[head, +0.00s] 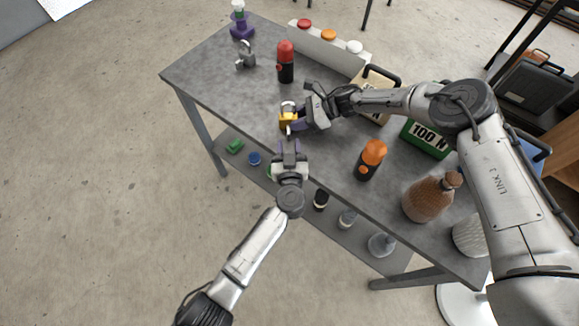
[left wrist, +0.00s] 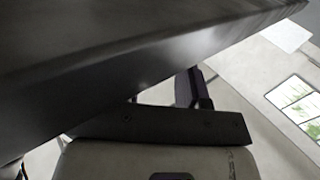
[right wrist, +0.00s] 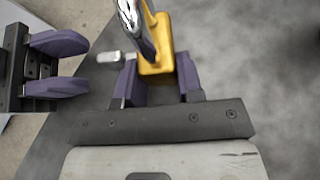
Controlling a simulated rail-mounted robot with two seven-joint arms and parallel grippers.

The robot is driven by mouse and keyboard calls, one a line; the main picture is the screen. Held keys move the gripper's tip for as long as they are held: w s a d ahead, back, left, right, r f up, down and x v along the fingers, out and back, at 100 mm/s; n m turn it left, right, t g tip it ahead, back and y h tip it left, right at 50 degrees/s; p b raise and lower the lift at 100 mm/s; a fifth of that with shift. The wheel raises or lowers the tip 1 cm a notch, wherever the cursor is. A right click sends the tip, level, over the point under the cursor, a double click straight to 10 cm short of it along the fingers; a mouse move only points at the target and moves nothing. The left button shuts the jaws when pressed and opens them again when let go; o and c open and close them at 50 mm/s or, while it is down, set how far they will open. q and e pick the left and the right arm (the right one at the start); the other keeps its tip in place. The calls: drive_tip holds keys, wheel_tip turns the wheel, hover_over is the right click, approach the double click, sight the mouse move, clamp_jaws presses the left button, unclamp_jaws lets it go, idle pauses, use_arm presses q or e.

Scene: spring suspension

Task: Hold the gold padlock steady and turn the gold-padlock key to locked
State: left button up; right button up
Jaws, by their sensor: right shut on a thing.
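The gold padlock (head: 287,122) with its silver shackle is at the table's front edge in the head view. My right gripper (head: 290,118) is shut on it; the right wrist view shows the gold body (right wrist: 157,60) between the purple fingers (right wrist: 160,80). A small silver piece, apparently the key (right wrist: 110,57), sticks out from the padlock toward the left gripper. My left gripper (head: 289,147) is open and empty, just off the table's front edge, its fingers (right wrist: 86,65) pointing at the key with a gap between. The left wrist view shows mostly the table edge and hides the padlock.
On the grey table (head: 215,75) stand a grey padlock (head: 245,57), a red-capped bottle (head: 286,62), an orange-capped bottle (head: 370,160) and a brown flask (head: 430,197). A lower shelf (head: 335,235) holds several small items beneath. The floor left of the table is clear.

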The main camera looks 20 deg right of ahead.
use_arm(q)
drive_tip(key=v, duration=0.8)
drive_tip(key=shift+s, duration=0.25)
use_arm(e)
drive_tip(key=shift+f, duration=0.1)
use_arm(q)
drive_tip(key=shift+a, duration=0.1)
use_arm(e)
drive_tip(key=o, duration=0.8)
drive_tip(key=shift+d, duration=0.1)
